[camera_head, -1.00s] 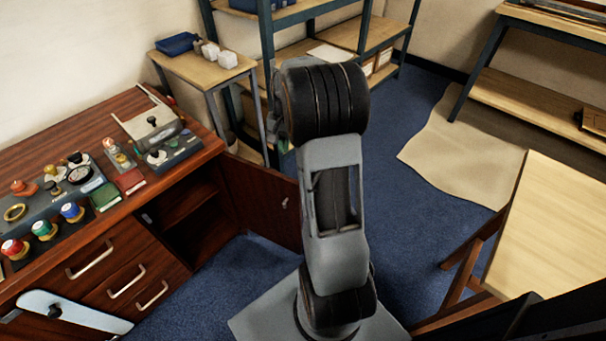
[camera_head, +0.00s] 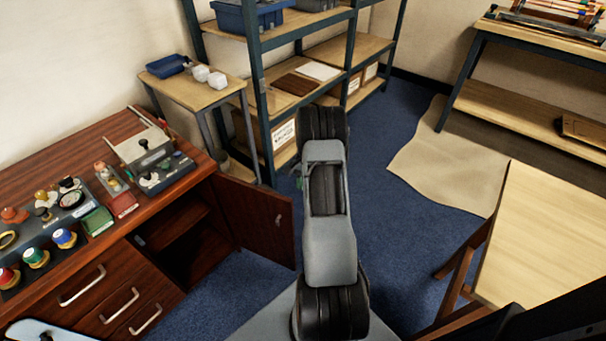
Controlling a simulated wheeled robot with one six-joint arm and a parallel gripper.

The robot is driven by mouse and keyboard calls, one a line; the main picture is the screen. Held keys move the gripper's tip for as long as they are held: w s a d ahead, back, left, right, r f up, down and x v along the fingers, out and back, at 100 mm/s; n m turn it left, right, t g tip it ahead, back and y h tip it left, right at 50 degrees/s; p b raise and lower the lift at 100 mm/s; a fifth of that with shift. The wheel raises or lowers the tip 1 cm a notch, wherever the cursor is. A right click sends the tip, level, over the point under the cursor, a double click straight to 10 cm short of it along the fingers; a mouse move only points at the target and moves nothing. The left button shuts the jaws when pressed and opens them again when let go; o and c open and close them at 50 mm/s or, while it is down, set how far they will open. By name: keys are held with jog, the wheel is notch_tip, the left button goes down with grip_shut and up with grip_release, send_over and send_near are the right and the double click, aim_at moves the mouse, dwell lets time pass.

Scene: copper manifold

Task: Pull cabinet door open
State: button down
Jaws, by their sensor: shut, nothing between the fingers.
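The cabinet door (camera_head: 254,220) is dark reddish wood and stands swung well open at the right end of the wooden cabinet (camera_head: 120,262). The open compartment (camera_head: 190,243) shows a shelf inside and looks empty as far as I can see. My arm rises just right of the door, with a narrow strip of blue floor showing between them.
Drawers (camera_head: 112,300) with pale handles are left of the compartment. A small side table (camera_head: 196,92) and a metal shelf rack (camera_head: 255,75) stand behind the door. A light wooden table (camera_head: 540,235) is at the right. Blue floor (camera_head: 390,215) is clear between.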

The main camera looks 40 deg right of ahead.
jog(key=shift+s+a+f, duration=0.35)
jog(key=shift+a, duration=0.4)
jog(key=shift+s+a+f, duration=0.3)
jog(key=shift+a+f, duration=0.1)
jog(key=shift+a, duration=0.35)
jog(key=shift+s+a+f, duration=0.35)
jog(key=shift+a, duration=0.4)
jog(key=shift+s, duration=0.1)
